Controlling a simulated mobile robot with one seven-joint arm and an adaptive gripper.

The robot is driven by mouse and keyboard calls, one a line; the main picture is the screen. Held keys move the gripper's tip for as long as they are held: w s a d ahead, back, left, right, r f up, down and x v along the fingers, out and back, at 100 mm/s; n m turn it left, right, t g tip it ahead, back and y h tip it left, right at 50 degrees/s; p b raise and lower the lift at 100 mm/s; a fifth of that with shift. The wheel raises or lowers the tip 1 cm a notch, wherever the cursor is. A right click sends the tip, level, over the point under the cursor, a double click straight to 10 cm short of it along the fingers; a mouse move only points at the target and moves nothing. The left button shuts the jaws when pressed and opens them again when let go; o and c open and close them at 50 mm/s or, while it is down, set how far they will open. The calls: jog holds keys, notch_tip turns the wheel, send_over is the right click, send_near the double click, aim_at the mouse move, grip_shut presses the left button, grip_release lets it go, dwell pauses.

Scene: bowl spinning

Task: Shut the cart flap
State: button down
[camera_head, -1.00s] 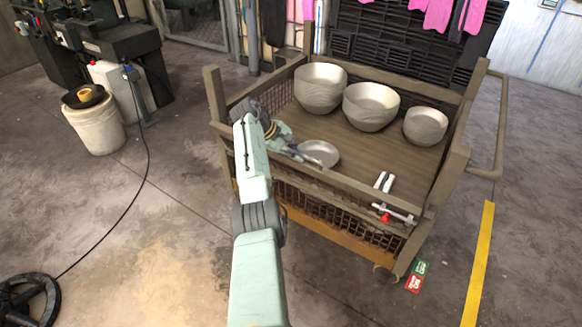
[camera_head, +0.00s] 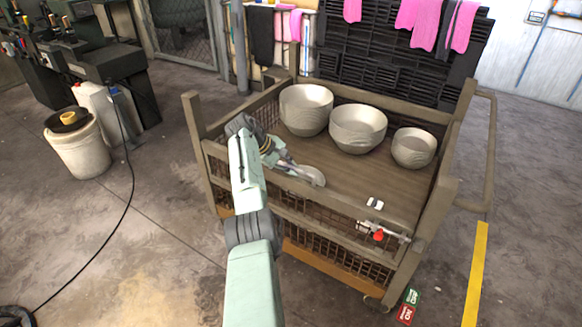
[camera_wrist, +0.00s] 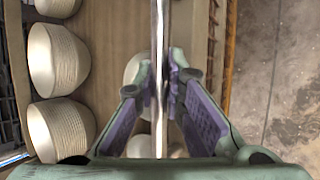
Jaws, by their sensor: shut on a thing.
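The wooden cart (camera_head: 325,205) stands at centre right, with posts at its corners and mesh on its sides. Its front side, facing me, has a rail and a mesh panel (camera_head: 330,253); a latch with a red part (camera_head: 378,236) sits at its right end. I cannot tell how the flap stands.
Several pale bowls stand on the deck, with stacks at the left (camera_head: 305,110) and middle (camera_head: 357,130) and another at the right (camera_head: 413,148). A white bucket (camera_head: 78,150) and machine are at the left.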

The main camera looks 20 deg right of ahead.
jog(key=shift+w+d+r, duration=0.15)
jog(key=shift+r, duration=0.1)
jog(key=c, duration=2.1)
grip_release()
jog(key=o, duration=0.4)
jog(key=shift+f, duration=0.15)
jog(key=shift+o, duration=0.2)
jog(key=v, duration=1.2)
